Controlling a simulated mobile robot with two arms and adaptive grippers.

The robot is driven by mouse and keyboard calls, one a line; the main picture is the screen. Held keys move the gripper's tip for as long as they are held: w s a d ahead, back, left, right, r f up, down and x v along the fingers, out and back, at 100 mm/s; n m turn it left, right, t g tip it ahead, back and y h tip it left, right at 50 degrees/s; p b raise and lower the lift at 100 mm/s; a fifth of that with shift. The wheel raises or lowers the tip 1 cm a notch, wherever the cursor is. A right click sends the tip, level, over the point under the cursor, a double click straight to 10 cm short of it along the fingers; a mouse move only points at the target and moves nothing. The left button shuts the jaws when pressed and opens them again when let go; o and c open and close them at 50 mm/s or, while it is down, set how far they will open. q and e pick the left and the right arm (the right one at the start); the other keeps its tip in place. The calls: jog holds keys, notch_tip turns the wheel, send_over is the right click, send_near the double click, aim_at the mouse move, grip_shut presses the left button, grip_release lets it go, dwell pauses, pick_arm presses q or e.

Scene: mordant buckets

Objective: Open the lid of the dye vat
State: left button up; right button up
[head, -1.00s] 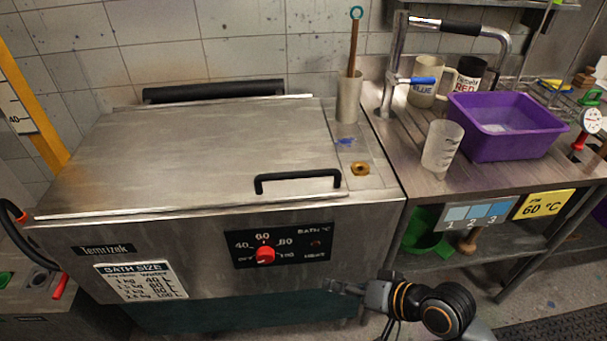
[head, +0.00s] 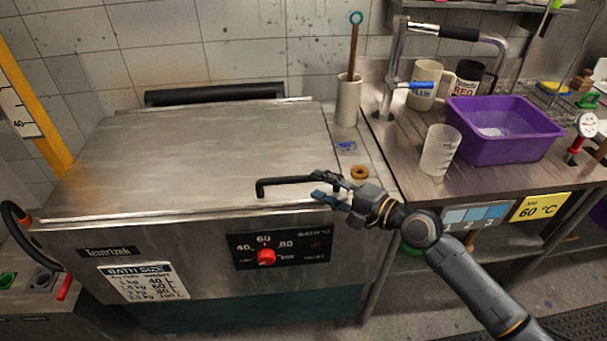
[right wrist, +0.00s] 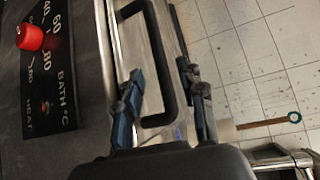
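The dye vat is a steel box with a flat steel lid (head: 200,150), which lies closed on top. A black bar handle (head: 298,181) stands at the lid's front right. My right gripper (head: 322,187) is at the right end of this handle, its fingers open. In the right wrist view, the handle (right wrist: 165,55) reaches between the two spread fingers of the gripper (right wrist: 163,92). Whether either finger touches the handle I cannot tell. My left gripper is not in view.
The front panel has a red knob (head: 266,257). A brass-coloured ring (head: 360,173) and a beaker with a stick (head: 347,100) stand right of the lid. The side bench holds a purple basin (head: 505,130), a translucent beaker (head: 440,150) and mugs.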

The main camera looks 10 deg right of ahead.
aim_at(308, 181)
jog(key=x, duration=0.5)
jog(key=shift+w+a, duration=0.2)
jog(key=shift+a, duration=0.1)
grip_shut()
